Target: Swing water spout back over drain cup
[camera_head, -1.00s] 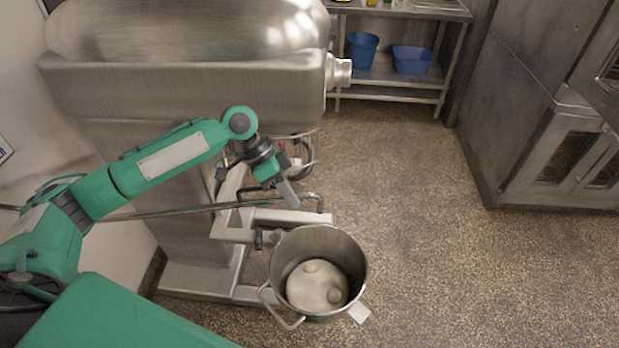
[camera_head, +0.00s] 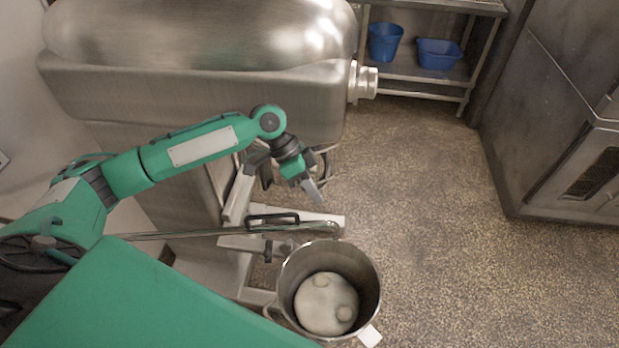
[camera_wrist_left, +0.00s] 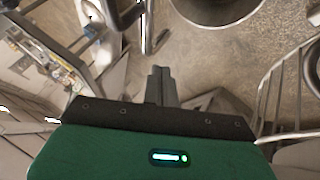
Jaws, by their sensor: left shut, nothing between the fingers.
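The water spout (camera_head: 190,234) is a thin metal pipe that runs in from the left and ends in a bent tip close to the far rim of a steel pot (camera_head: 287,285). A dark handle (camera_head: 273,217) stands on the pipe. My left gripper (camera_head: 318,196) is shut and empty, above and to the right of the handle, apart from it in the picture. In the left wrist view its closed fingers (camera_wrist_left: 160,85) point toward a pipe (camera_wrist_left: 147,35), with the pot's rim (camera_wrist_left: 225,24) at the upper right. I cannot pick out a separate drain cup. My right gripper is out of view.
A large steel machine (camera_head: 200,95) with a round outlet (camera_head: 365,82) fills the upper left. Pale metal frame bars (camera_head: 245,195) stand below it. Blue tubs (camera_head: 438,54) sit on a shelf at the back. Steel ovens (camera_head: 560,120) stand right. The speckled floor between is clear.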

